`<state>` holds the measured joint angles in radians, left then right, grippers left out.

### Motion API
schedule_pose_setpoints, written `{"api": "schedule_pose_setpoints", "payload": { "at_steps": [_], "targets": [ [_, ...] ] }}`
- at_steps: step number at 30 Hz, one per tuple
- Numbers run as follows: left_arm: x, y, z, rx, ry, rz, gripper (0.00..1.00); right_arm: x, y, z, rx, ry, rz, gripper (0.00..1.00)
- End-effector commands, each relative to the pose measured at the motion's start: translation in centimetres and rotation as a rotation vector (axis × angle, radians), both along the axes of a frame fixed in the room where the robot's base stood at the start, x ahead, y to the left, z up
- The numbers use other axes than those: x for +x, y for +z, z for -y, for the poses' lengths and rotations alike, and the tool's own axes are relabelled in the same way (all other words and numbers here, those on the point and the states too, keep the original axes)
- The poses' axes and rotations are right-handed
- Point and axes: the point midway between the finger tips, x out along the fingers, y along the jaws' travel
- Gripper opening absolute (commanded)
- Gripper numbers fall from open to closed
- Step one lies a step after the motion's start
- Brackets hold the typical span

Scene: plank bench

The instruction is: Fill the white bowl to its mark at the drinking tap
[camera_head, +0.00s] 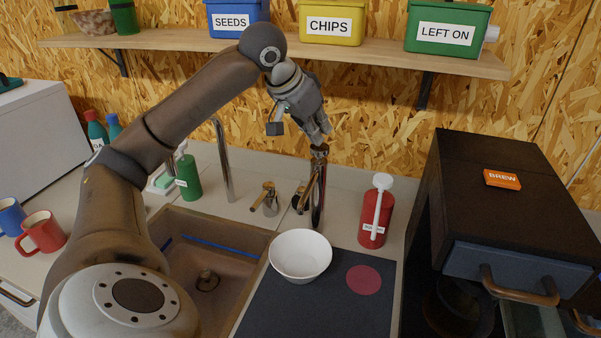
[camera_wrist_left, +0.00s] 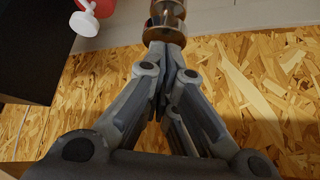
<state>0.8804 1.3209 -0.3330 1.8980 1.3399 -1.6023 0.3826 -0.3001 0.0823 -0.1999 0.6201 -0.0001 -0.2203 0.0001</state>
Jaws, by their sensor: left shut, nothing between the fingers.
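The white bowl (camera_head: 300,262) stands upright on a dark mat (camera_head: 330,313) right of the sink; I see no water or mark in it. A metal tap with a copper-coloured top (camera_head: 318,152) rises behind the bowl; I cannot tell from a label that it is the drinking tap. Another tall steel tap (camera_head: 222,160) stands farther left behind the sink. My left gripper (camera_head: 324,133) is shut and empty just above the right tap's top. In the left wrist view its closed fingers (camera_wrist_left: 169,47) point at the banded copper and steel top (camera_wrist_left: 166,22). My right gripper is out of view.
A red pump bottle (camera_head: 373,218) stands right of the tap. A dark brew machine (camera_head: 510,210) fills the right side. The sink (camera_head: 185,228) is left of the mat. A shelf (camera_head: 180,40) with labelled bins runs above. Mugs (camera_head: 42,232) stand far left.

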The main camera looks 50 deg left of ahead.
Motion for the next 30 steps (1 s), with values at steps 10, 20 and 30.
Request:
{"api": "schedule_pose_setpoints", "payload": {
  "at_steps": [10, 20, 30],
  "targets": [
    [0.0, -0.2, 0.0, 0.000, 0.000, 0.000, 0.00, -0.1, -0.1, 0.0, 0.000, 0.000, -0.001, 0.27],
    [0.0, -1.4, 0.0, 0.000, 0.000, 0.000, 0.00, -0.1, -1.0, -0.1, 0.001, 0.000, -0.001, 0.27],
    [0.0, -2.0, 0.0, 0.000, 0.000, -0.002, 0.00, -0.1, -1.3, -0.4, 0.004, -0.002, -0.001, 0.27]
  ]
}}
